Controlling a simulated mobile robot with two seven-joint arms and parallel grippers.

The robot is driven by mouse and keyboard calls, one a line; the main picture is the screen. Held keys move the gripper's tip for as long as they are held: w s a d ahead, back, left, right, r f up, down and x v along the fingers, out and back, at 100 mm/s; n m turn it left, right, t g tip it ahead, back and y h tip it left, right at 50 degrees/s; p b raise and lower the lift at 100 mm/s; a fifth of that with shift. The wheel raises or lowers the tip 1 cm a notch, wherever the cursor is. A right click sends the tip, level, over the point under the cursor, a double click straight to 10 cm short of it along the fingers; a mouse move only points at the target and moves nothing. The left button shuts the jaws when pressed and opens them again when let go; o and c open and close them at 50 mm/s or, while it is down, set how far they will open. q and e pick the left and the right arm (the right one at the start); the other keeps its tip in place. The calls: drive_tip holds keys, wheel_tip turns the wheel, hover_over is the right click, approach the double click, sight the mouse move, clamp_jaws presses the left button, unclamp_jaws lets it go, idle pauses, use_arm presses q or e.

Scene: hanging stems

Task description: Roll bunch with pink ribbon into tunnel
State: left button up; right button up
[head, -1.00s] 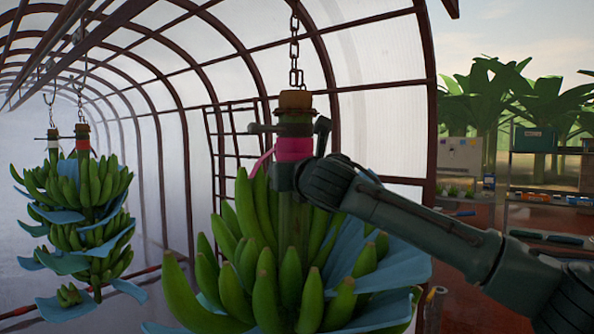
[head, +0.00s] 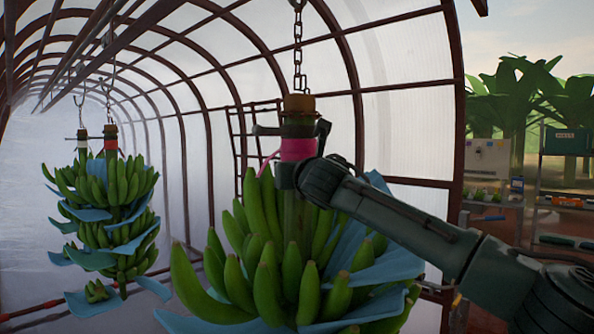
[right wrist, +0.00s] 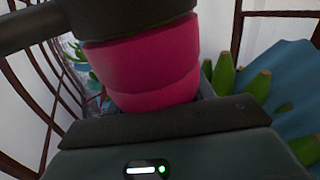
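The bunch with the pink ribbon (head: 298,149) hangs upright from a chain in the centre of the head view, green bananas (head: 262,230) below with blue sheets between the tiers. My right gripper (head: 290,172) is at its stem, just below and against the ribbon, and looks shut around the stem. In the right wrist view the pink ribbon (right wrist: 145,70) fills the space right in front of the gripper; the fingertips are hidden behind it. My left gripper is not in view.
Two other bunches hang deeper in the tunnel at left, one with a red band (head: 111,145) and one with a white band (head: 82,134). The arched tunnel frame (head: 455,120) stands right of the held bunch. Shelves (head: 565,200) stand outside at far right.

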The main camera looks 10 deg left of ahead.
drive_tip(key=o, duration=0.4)
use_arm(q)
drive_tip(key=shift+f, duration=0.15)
use_arm(e)
drive_tip(key=shift+s+f, duration=0.1)
drive_tip(key=shift+s+b, duration=0.2)
drive_tip(key=shift+b, duration=0.15)
drive_tip(key=b, duration=0.4)
hover_over(315, 223)
drive_tip(key=shift+w, duration=0.1)
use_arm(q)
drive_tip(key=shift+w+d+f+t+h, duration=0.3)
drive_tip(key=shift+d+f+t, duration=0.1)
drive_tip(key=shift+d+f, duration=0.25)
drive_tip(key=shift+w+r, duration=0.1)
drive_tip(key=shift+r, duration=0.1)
